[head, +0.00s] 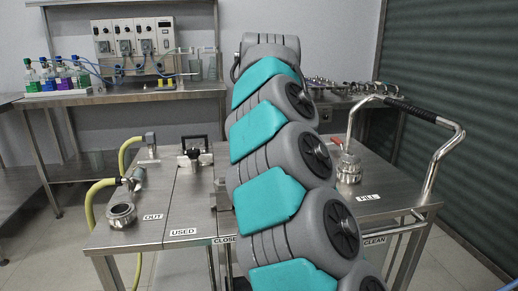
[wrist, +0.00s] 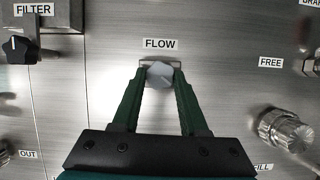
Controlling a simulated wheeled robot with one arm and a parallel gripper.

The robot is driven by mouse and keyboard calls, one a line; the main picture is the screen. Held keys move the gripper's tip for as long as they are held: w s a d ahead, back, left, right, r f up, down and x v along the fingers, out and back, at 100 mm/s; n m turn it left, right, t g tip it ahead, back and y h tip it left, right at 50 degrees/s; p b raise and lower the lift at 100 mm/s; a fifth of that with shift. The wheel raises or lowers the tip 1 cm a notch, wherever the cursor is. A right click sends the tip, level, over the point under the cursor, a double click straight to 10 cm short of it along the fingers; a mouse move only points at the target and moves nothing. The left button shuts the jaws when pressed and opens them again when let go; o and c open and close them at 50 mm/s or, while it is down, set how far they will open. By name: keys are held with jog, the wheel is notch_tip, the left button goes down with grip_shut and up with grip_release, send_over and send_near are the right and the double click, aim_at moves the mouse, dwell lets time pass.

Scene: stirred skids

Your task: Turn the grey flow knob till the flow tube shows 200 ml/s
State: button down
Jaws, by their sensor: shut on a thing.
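The grey flow knob (wrist: 160,76) sits on a brushed steel panel just below the FLOW label (wrist: 160,44) in the wrist view. My gripper (wrist: 161,80) has its two green fingers on either side of the knob, shut on it. The knob's pointer and any scale are too small to read. I cannot make out the flow tube in either view. In the head view my own arm covers the middle of the steel skid (head: 160,222) and hides my gripper and the knob.
In the wrist view a black FILTER knob (wrist: 17,48) is at upper left and a metal fitting (wrist: 286,130) at right, near FREE. In the head view, a steel bench (head: 130,96) with instruments stands behind, and a bent push handle (head: 438,160) rises at right.

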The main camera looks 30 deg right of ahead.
jog(key=shift+m+h, duration=0.3)
jog(key=shift+m, duration=0.5)
jog(key=shift+c, duration=2.2)
grip_release()
jog(key=shift+a+r, duration=0.1)
jog(key=shift+r, duration=0.05)
jog(key=v, duration=0.7)
jog(key=shift+r, duration=0.25)
jog(key=shift+s, duration=0.1)
